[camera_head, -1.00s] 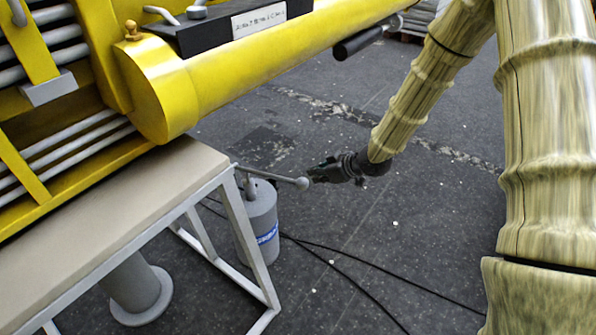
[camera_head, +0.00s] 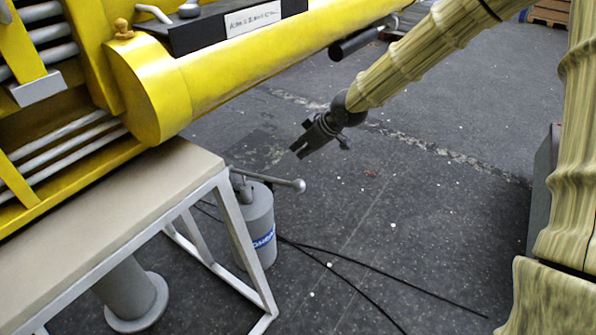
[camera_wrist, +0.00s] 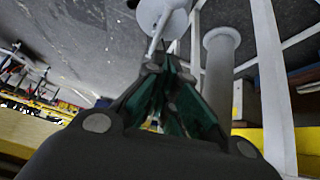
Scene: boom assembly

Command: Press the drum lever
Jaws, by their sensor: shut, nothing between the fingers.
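The drum (camera_head: 257,222) is a grey cylinder with a blue and white label, standing on the dark floor beside the bench frame. Its lever (camera_head: 275,179) is a thin grey bar on top, pointing right and ending in a round knob (camera_head: 298,186). My gripper (camera_head: 298,152) is shut and empty. In the head view it appears above the knob, apart from it in the picture, fingers pointing down and left. In the wrist view my gripper (camera_wrist: 160,70) shows its green-lined fingers, with a pale round part and thin rod, likely the knob and lever (camera_wrist: 157,38), just past the tips.
A beige-topped bench (camera_head: 110,215) with a white frame stands left of the drum. A large yellow boom (camera_head: 240,75) crosses above and behind. Black cables (camera_head: 350,268) run over the floor. The floor right of the drum is mostly clear.

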